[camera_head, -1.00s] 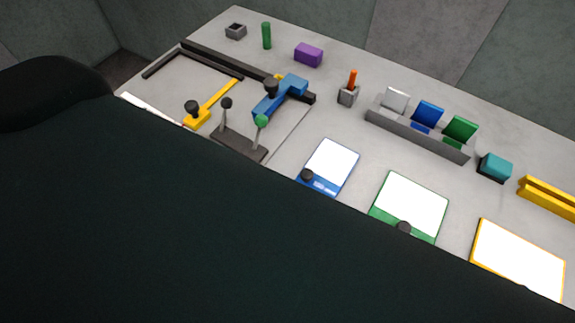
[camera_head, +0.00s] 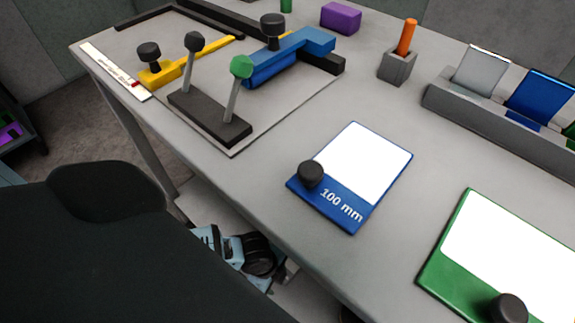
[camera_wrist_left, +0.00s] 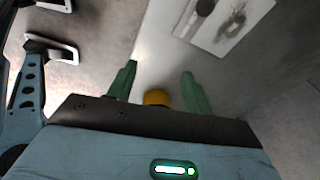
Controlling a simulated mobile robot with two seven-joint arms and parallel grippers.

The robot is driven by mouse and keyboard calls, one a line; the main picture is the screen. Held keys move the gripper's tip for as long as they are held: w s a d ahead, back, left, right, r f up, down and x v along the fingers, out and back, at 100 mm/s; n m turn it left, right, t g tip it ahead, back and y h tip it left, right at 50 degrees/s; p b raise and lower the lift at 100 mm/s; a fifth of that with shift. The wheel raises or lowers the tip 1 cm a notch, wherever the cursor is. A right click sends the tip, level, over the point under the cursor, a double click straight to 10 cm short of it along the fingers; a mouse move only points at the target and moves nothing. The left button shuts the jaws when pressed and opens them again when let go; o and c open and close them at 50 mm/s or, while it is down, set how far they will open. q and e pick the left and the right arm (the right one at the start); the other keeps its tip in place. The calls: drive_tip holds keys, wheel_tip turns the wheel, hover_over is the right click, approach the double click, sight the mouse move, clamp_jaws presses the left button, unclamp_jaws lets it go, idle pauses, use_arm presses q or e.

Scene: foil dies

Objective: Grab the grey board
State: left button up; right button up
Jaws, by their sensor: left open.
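The grey board (camera_head: 482,70) stands tilted in the left slot of a long grey rack (camera_head: 490,118) at the right of the table in the head view. The blue board (camera_head: 540,98) stands beside it. The grey board is not recognisable in the left wrist view. My left gripper (camera_wrist_left: 158,72) is open in the left wrist view, its two green fingers apart. A yellow round thing (camera_wrist_left: 157,98) shows between the finger bases; I cannot tell what it is. No gripper fingers show in the head view, and my right gripper is not seen.
A blue "100 mm" plate (camera_head: 330,210) and a green plate (camera_head: 445,270) lie near the front edge. A holder (camera_head: 397,68) with an orange peg and a purple block (camera_head: 341,17) stand behind. A lever fixture (camera_head: 210,115) is at left. Bare table lies before the rack.

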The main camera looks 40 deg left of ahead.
sight(292, 268)
use_arm(q)
drive_tip(key=w+a+f+b, duration=0.1)
drive_tip(key=w+a, duration=0.1)
drive_tip(key=w+a+f+m+y+b, duration=0.1)
drive_tip(key=w, duration=0.1)
drive_tip(key=w+a+f+m+g+b, duration=0.1)
drive_tip(key=w+a+f+b, duration=0.1)
drive_tip(key=shift+a+f+y, duration=0.1)
drive_tip(key=shift+a+y, duration=0.2)
drive_tip(key=shift+y, duration=0.1)
drive_tip(key=shift+w+a+m, duration=0.1)
drive_tip(key=shift+a+m, duration=0.1)
drive_tip(key=shift+m, duration=0.1)
drive_tip(key=shift+f+b, duration=0.7)
drive_tip(key=shift+f, duration=0.55)
drive_tip(key=shift+f+b, duration=0.35)
drive_tip(key=shift+f, duration=0.2)
drive_tip(key=f+b, duration=0.2)
drive_tip(key=f, duration=0.1)
drive_tip(key=shift+s+a+f, duration=0.15)
drive_tip(key=shift+s+f, duration=0.05)
drive_tip(key=shift+f, duration=0.4)
drive_tip(key=shift+r, duration=0.1)
drive_tip(key=shift+c, duration=0.4)
drive_tip(key=c, duration=1)
clamp_jaws()
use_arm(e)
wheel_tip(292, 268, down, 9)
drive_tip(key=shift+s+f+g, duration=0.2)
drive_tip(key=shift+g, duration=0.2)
